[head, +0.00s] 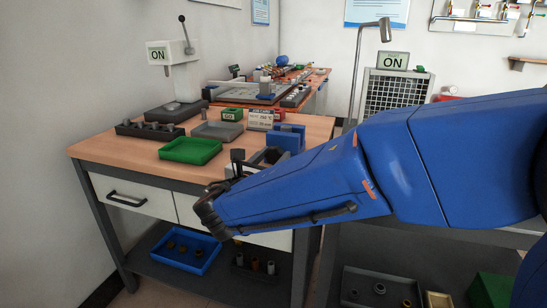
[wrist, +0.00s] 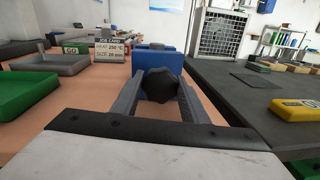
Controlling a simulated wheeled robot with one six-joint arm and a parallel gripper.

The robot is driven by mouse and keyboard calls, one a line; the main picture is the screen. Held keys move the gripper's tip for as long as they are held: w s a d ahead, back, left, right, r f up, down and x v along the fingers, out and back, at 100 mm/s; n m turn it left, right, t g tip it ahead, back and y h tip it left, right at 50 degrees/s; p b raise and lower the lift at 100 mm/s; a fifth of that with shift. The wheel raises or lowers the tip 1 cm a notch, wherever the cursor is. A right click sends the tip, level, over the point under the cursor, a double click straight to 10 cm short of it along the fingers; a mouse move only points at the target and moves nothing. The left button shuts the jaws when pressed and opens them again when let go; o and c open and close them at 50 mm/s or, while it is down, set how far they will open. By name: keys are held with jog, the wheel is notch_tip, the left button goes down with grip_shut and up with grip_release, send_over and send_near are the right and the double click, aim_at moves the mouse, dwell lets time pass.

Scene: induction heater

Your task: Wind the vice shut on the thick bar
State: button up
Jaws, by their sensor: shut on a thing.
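The blue vice (head: 289,138) stands on the wooden bench near its right end. It also shows straight ahead in the wrist view (wrist: 150,60), with its black star-shaped knob (wrist: 160,84) facing me. My gripper (wrist: 160,90) has one finger on each side of this knob and is shut on it. In the head view my gripper (head: 256,160) is in front of the vice, partly hidden by my blue arm. I cannot clearly make out the thick bar. The gap between the vice jaws is hidden from both views.
A green tray (head: 190,150) and a grey tray (head: 218,131) lie left of the vice. A job card (wrist: 95,50) reading 250 °C and 20 mm stands behind them. A dark bench (wrist: 240,85) with a yellow device (wrist: 298,108) is at the right. A press (head: 181,70) stands at the back left.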

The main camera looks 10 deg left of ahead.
jog(key=shift+d, duration=0.1)
jog(key=m, duration=0.4)
jog(key=shift+m, duration=0.4)
jog(key=m, duration=0.4)
jog(key=shift+d+f+g, duration=0.1)
jog(key=shift+f+g, duration=0.05)
jog(key=shift+g, duration=0.25)
jog(key=m+y, duration=0.1)
jog(key=m, duration=0.3)
jog(key=shift+f, duration=0.1)
jog(key=m, duration=0.4)
jog(key=shift+s+f, duration=0.1)
jog(key=shift+y, duration=0.3)
jog(key=o, duration=0.8)
jog(key=shift+o, duration=1)
